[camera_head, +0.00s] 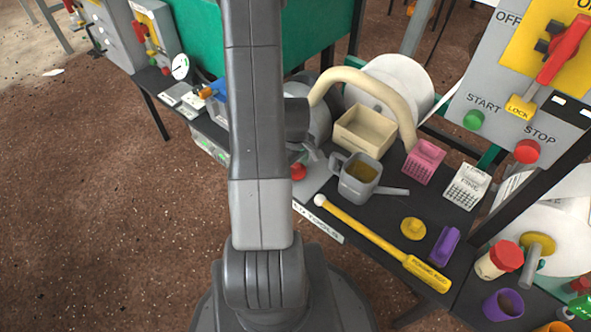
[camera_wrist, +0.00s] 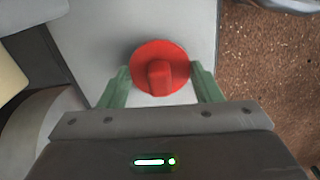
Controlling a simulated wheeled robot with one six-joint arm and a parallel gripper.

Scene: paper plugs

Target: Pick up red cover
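The red cover (camera_wrist: 160,68) is a round red disc with a raised grip bar on top. It lies on a light grey surface (camera_wrist: 190,25) in the wrist view. In the head view the red cover (camera_head: 298,172) shows as a small red piece just right of my arm. My gripper (camera_wrist: 161,78) is open, with one green finger on each side of the cover, close to its rim. I cannot tell whether the fingers touch it. In the head view my arm hides most of the gripper.
A grey watering can (camera_head: 358,177), a beige box (camera_head: 364,131) and a curved beige pipe (camera_head: 365,80) stand right of my gripper. A yellow-handled tool (camera_head: 380,240) lies along the table's front edge. Pink (camera_head: 423,161) and white (camera_head: 467,186) baskets stand farther right.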

